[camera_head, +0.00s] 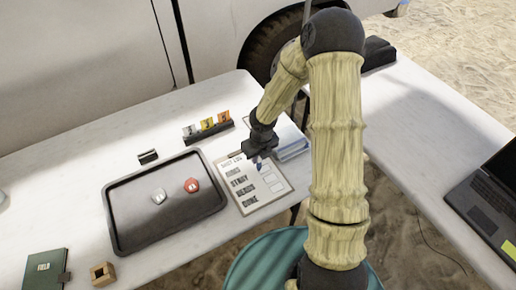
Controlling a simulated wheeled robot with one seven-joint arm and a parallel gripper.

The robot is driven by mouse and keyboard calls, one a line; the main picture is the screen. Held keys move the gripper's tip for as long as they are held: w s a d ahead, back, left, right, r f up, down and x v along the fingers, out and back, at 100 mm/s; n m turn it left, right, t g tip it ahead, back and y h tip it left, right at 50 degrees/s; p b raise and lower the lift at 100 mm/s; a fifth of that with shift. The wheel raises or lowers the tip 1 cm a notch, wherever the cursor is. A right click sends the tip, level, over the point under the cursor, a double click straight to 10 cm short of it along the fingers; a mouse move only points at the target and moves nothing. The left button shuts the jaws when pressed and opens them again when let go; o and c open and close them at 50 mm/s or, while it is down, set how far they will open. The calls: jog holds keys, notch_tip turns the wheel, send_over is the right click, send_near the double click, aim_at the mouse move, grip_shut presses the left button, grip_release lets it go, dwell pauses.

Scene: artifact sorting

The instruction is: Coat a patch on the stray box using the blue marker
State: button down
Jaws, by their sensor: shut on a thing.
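A clipboard with a white sheet (252,203) lies on the left table. The sheet has a column of dark printed words, one of which seems to read STRAY, with pale boxes to their right. The stray box (265,170) is small and partly unclear beside the marker. My gripper (258,152) is over the sheet's upper right part, shut on the blue marker (258,162). Only a small blue part of the marker shows below the fingers. I cannot tell whether its tip touches the paper.
A black tray (120,215) holds a grey piece (158,197) and a red piece (192,186). Colored number markers (207,125) stand behind. A green book (46,268) and a wooden block (103,273) lie at front left. A laptop (485,205) is right; a teal stool (270,262) stands between tables.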

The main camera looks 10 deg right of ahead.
jog(key=shift+w+d+f, duration=0.2)
jog(key=shift+d+f, duration=0.1)
jog(key=shift+d, duration=0.35)
jog(key=shift+w+d+f, duration=0.15)
jog(key=shift+d+f, duration=0.1)
jog(key=shift+d, duration=0.35)
jog(key=shift+w+d, duration=0.25)
jog(key=shift+d, duration=0.4)
jog(key=shift+w+d+f+b, duration=0.1)
jog(key=shift+d+f+b, duration=0.15)
jog(key=shift+b, duration=0.2)
jog(key=a, duration=0.3)
jog(key=shift+s+r, duration=0.2)
jog(key=shift+s, duration=0.2)
jog(key=shift+s+a, duration=0.25)
jog(key=shift+a, duration=0.35)
notch_tip(320, 180, up, 2)
jog(key=shift+a+r+p, duration=0.15)
jog(key=shift+r+p, duration=0.05)
jog(key=shift+p, duration=0.9)
jog(key=r+p, duration=0.3)
jog(key=shift+d+r+p, duration=0.1)
jog(key=shift+d+p, duration=0.1)
jog(key=shift+p, duration=0.2)
notch_tip(320, 180, up, 2)
jog(key=p, duration=0.2)
jog(key=shift+s+a+r+p, duration=0.1)
jog(key=shift+r+p, duration=0.15)
jog(key=shift+p, duration=0.1)
jog(key=shift+p, duration=0.3)
